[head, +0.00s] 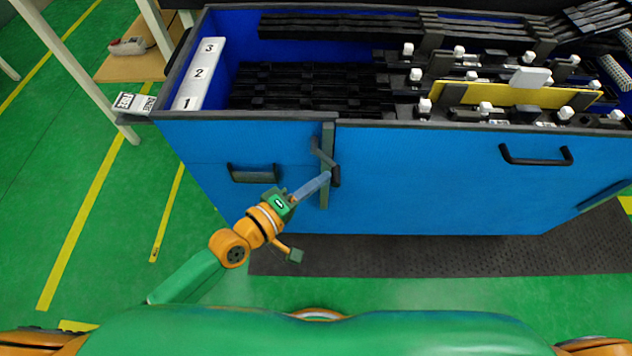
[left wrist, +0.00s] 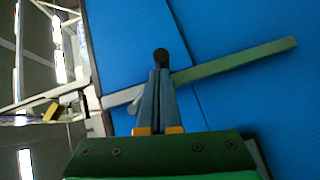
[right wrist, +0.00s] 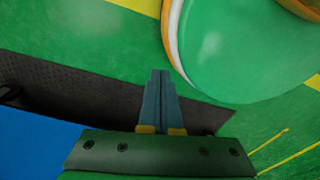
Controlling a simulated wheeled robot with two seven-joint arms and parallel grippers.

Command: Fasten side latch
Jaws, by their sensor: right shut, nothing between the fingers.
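The side latch (head: 326,155) is a dark lever on a grey-green vertical bar (head: 328,135) on the front of the blue cart. Its black handle end (left wrist: 161,56) shows at my fingertips in the left wrist view. My left gripper (head: 326,176) reaches the latch from the lower left, its fingers close together around the handle (head: 335,176). The fingers hide part of the handle. My right gripper (right wrist: 160,75) is shut and empty, away from the latch, above the dark floor mat.
The blue cart (head: 430,185) has black handles on its front, one (head: 253,174) left of the latch and one (head: 536,156) to the right. Black trim parts and a numbered white strip (head: 199,75) sit in its top. A dark mat (head: 440,256) lies below.

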